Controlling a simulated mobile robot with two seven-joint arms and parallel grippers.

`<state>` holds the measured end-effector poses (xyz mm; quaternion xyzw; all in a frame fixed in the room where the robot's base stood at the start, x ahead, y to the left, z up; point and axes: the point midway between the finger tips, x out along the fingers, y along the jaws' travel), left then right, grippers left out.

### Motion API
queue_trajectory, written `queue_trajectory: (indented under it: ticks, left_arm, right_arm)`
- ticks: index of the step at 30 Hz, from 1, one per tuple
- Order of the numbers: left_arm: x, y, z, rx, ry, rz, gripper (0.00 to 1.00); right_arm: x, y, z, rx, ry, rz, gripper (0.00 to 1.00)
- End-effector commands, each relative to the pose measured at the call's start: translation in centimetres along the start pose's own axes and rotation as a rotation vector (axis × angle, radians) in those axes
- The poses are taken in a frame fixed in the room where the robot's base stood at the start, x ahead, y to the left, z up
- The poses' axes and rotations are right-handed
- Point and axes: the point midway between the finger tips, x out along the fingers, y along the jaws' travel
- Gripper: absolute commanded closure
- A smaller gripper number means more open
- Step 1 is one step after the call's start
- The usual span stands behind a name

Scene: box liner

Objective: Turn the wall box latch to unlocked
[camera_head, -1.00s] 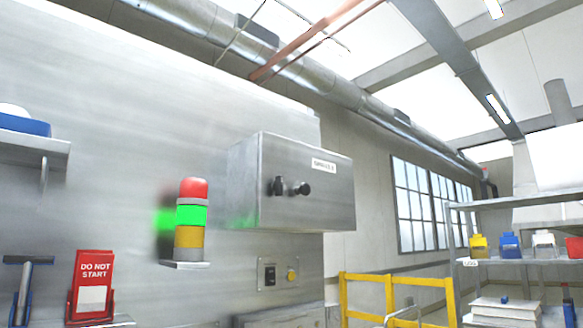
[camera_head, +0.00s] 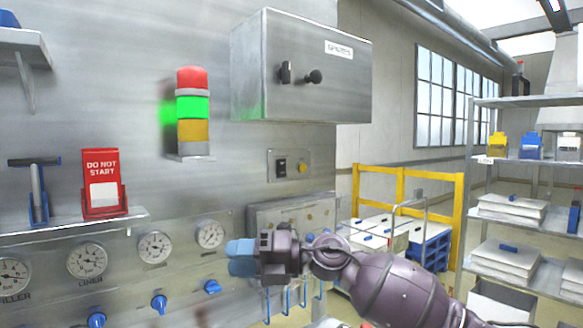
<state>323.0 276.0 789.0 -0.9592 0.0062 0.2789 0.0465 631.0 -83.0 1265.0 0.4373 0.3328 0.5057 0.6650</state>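The grey metal wall box (camera_head: 335,95) is mounted high on the steel wall, with a white label at its upper right. On its front are a dark latch (camera_head: 285,73) and a round black knob (camera_head: 314,76) to the right of it. My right gripper (camera_head: 236,258) reaches in from the lower right, well below the box and apart from it. My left gripper is out of view.
A signal tower (camera_head: 193,118), lit green, stands left of the box. A switch plate (camera_head: 288,165) is below the box. A red DO NOT START sign (camera_head: 102,180) sits on a left shelf. A yellow rail (camera_head: 408,190) and a shelf rack (camera_head: 520,160) stand right.

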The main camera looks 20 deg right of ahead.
Motion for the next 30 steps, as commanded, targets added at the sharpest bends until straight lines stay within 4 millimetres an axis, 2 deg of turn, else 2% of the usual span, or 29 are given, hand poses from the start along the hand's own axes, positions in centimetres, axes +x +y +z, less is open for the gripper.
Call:
queue_trajectory:
  ticks: [1, 5, 10, 14, 18, 24, 27, 30]
  left_arm:
    - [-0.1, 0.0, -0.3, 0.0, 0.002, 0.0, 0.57]
    - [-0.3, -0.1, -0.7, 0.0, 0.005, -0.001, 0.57]
    - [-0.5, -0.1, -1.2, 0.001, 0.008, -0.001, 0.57]
    - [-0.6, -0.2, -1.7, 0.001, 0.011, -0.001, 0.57]
    - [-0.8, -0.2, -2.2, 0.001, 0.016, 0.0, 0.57]
    - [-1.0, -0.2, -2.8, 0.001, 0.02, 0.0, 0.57]
    - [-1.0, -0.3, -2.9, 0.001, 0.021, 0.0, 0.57]
    - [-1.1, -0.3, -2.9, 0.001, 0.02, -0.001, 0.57]
  right_arm:
    - [0.0, 2.2, 1.4, -0.081, 0.026, -0.048, 0.64]
    - [-0.3, 6.4, 4.1, -0.257, 0.079, -0.183, 0.64]
    - [-1.9, 12.5, 8.1, -0.466, 0.098, -0.38, 0.64]
    - [-4.0, 17.9, 11.2, -0.607, 0.071, -0.54, 0.64]
    - [-7.2, 24.4, 14.2, -0.731, 0.003, -0.714, 0.64]
    - [-12.1, 32.7, 16.9, -0.837, -0.126, -0.911, 0.64]
    - [-13.9, 35.4, 17.5, -0.861, -0.177, -0.972, 0.64]
    - [-15.1, 37.0, 17.8, -0.87, -0.209, -1.006, 0.64]
